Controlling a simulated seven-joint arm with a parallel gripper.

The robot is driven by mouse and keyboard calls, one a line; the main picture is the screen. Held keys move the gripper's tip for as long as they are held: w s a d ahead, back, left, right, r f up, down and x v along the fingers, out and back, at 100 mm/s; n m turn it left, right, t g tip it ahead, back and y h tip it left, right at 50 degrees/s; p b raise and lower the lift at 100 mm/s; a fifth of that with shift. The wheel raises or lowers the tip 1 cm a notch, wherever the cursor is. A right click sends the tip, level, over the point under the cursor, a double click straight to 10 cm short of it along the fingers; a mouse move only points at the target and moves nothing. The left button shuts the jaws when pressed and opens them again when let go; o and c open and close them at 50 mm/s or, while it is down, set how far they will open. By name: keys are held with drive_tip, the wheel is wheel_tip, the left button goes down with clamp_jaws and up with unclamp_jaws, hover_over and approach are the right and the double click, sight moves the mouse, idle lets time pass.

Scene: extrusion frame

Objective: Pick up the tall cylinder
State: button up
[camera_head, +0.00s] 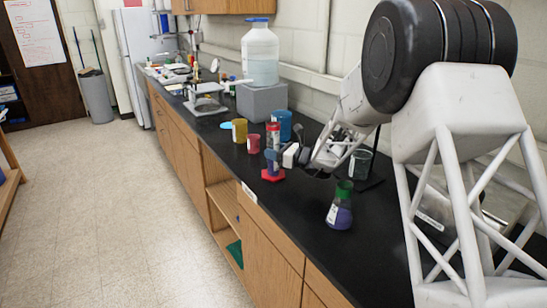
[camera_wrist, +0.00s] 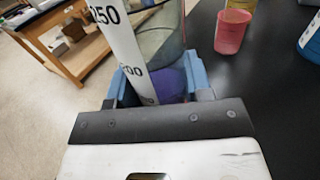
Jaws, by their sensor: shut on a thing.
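The tall cylinder (camera_wrist: 125,45) is clear, with a white strip of printed numbers and purple-blue contents low down. In the head view its red base (camera_head: 272,176) shows at the counter's front edge. My gripper (camera_head: 278,157) reaches in from the right and is shut around the cylinder's body above the base. In the wrist view its blue fingers (camera_wrist: 164,85) are on both sides of the cylinder. The cylinder looks upright; I cannot tell whether its base touches the counter.
Behind stand a red cup (camera_head: 254,144), a yellow cup (camera_head: 239,131) and a blue cup (camera_head: 284,123). A green-topped flask (camera_head: 340,210) with purple liquid stands on the black counter (camera_head: 290,215) nearer me. A glass beaker (camera_head: 360,165) is at right. A large jug (camera_head: 260,55) stands on a grey block.

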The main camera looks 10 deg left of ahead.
sight(275, 123)
drive_tip(key=shift+r, duration=0.35)
drive_tip(key=shift+r, duration=4.55)
drive_tip(key=shift+r, duration=0.1)
drive_tip(key=shift+w+d+r, duration=0.1)
drive_tip(key=shift+w+d+r, duration=0.1)
drive_tip(key=shift+r, duration=0.1)
drive_tip(key=w+d+r+t, duration=0.1)
drive_tip(key=w+d+r, duration=0.5)
drive_tip(key=r, duration=0.3)
drive_tip(key=shift+g, duration=0.5)
drive_tip(key=w+d+r, duration=0.2)
drive_tip(key=d, duration=0.7)
drive_tip(key=w+d+r, duration=0.3)
drive_tip(key=d, duration=0.6)
drive_tip(key=w+d+r, duration=0.2)
drive_tip(key=d+r, duration=0.1)
drive_tip(key=d, duration=0.6)
drive_tip(key=shift+w+d+r, duration=0.1)
drive_tip(key=shift+w+d, duration=0.25)
drive_tip(key=shift+d, duration=0.05)
